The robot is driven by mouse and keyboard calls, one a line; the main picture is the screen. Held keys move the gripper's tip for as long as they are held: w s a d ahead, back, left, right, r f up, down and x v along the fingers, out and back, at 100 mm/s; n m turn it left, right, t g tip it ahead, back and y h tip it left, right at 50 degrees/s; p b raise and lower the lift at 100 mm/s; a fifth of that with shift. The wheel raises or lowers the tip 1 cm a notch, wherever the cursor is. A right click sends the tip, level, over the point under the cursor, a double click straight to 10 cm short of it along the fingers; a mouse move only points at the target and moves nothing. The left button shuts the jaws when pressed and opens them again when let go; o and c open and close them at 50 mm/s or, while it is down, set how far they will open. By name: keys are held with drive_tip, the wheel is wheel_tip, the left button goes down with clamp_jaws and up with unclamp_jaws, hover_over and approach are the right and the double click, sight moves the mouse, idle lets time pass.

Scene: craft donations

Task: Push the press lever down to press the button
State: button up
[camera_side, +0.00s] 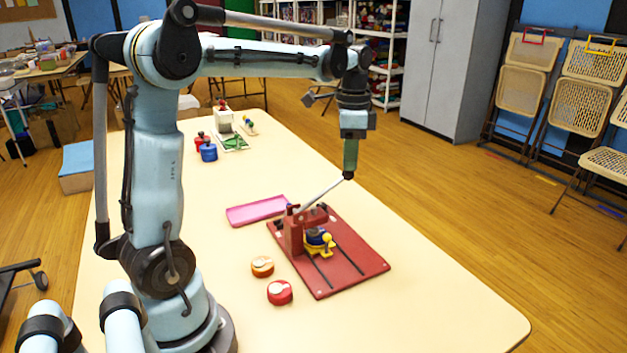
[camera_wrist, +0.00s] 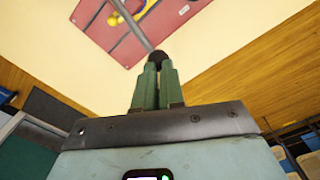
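The red press (camera_side: 293,232) stands on a red base board (camera_side: 350,275) on the table. Its grey lever (camera_side: 322,193) slants up to the right and ends in a black knob (camera_side: 348,176). A blue and yellow piece (camera_side: 319,241) sits under the press arm; the button face is hidden. My gripper (camera_side: 350,165) points down with its tips at the knob. In the wrist view my green fingers (camera_wrist: 157,72) are nearly together, with the knob (camera_wrist: 157,57) at their tips and the lever (camera_wrist: 132,25) running away from it. I see no clear grip around the knob.
A pink tray (camera_side: 258,210) lies behind the board. An orange button (camera_side: 262,266) and a red button (camera_side: 279,292) lie to its left. A blue jar (camera_side: 208,152) and small craft items stand farther back. The table right of the board is clear.

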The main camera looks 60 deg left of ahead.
drive_tip(key=shift+w+f, duration=0.3)
drive_tip(key=shift+f, duration=0.6)
drive_tip(key=shift+w+f, duration=0.3)
drive_tip(key=shift+f, duration=0.55)
idle(1.9)
wheel_tip(320, 180, up, 9)
drive_tip(key=shift+f, duration=0.2)
idle(0.9)
drive_tip(key=shift+d, duration=0.1)
idle(1.0)
drive_tip(key=s+d+f+n+t, duration=0.6)
drive_tip(key=s+d+f, duration=0.3)
drive_tip(key=s+d, duration=0.2)
drive_tip(key=d+t, duration=0.1)
drive_tip(key=d, duration=0.1)
drive_tip(key=shift+d+f, duration=0.3)
drive_tip(key=shift+d, duration=0.1)
